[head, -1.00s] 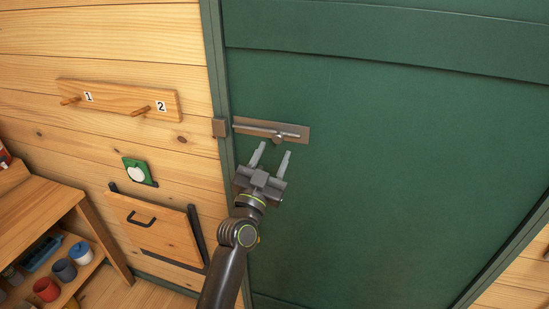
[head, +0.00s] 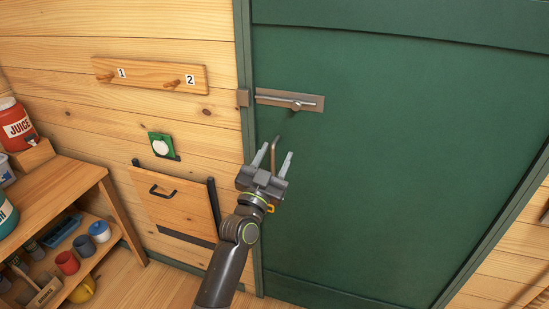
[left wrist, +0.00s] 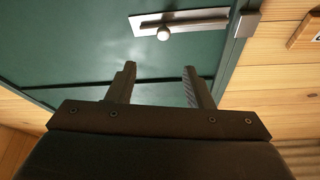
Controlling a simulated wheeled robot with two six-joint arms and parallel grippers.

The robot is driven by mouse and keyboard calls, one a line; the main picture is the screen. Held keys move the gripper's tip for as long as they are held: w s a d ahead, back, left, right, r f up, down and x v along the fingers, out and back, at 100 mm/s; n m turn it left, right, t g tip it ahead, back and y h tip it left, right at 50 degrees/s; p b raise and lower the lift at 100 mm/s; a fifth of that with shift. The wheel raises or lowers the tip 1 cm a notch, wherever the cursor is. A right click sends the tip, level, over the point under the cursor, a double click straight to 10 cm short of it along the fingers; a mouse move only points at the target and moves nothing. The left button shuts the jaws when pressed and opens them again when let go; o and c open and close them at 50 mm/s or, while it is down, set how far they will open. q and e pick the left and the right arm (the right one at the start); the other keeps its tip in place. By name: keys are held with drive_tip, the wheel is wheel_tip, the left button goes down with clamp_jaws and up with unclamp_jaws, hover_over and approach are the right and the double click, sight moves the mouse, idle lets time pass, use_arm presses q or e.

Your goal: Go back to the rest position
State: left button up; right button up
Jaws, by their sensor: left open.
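My left gripper (head: 274,154) is open and empty. It is in front of the green door (head: 390,150), below the metal slide bolt (head: 306,107) and apart from it. The bolt is on a plate near the door's left edge, with its bar lying level and a small knob on it. In the left wrist view the open fingers (left wrist: 158,84) point toward the door, and the bolt (left wrist: 180,22) shows beyond them. A thin brown bent piece (head: 275,143) shows between the fingers in the head view; I cannot tell whether it touches them. My right gripper is not in view.
A brown catch block (head: 243,97) is on the door frame beside the bolt. Left are a peg rail (head: 148,74), a green switch (head: 161,146), a wooden flap (head: 170,195) with a black handle, and a shelf (head: 62,195) with cups and a juice dispenser (head: 17,127).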

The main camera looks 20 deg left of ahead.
use_arm(q)
wheel_tip(320, 180, down, 22)
drive_tip(key=s+a+n+g+y, duration=0.1)
drive_tip(key=a+g, duration=0.2)
drive_tip(key=g, duration=0.2)
drive_tip(key=s+a+f+g+y, duration=0.1)
drive_tip(key=s+f+g, duration=0.1)
drive_tip(key=s+f, duration=0.35)
drive_tip(key=s+a+f+n+g, duration=0.1)
drive_tip(key=s+f+g, duration=0.1)
drive_tip(key=f, duration=0.7)
drive_tip(key=s+a+f+g+y, duration=0.15)
drive_tip(key=s+f, duration=0.25)
drive_tip(key=f, duration=0.4)
drive_tip(key=s+a+f+n+g, duration=0.1)
drive_tip(key=s+a+f+g, duration=0.15)
drive_tip(key=s+f, duration=0.6)
drive_tip(key=s+a+f+n+g, duration=0.1)
drive_tip(key=s+f+g, duration=0.35)
drive_tip(key=s, duration=0.75)
drive_tip(key=s+a+f+g, duration=0.1)
drive_tip(key=s+f, duration=0.3)
drive_tip(key=s, duration=0.7)
drive_tip(key=s+a+f+g, duration=0.1)
drive_tip(key=s+f, duration=0.3)
drive_tip(key=s, duration=0.7)
drive_tip(key=shift+a+n+g, duration=0.25)
drive_tip(key=shift+n+g, duration=0.15)
drive_tip(key=shift+g, duration=0.35)
drive_tip(key=shift+w+f, duration=0.1)
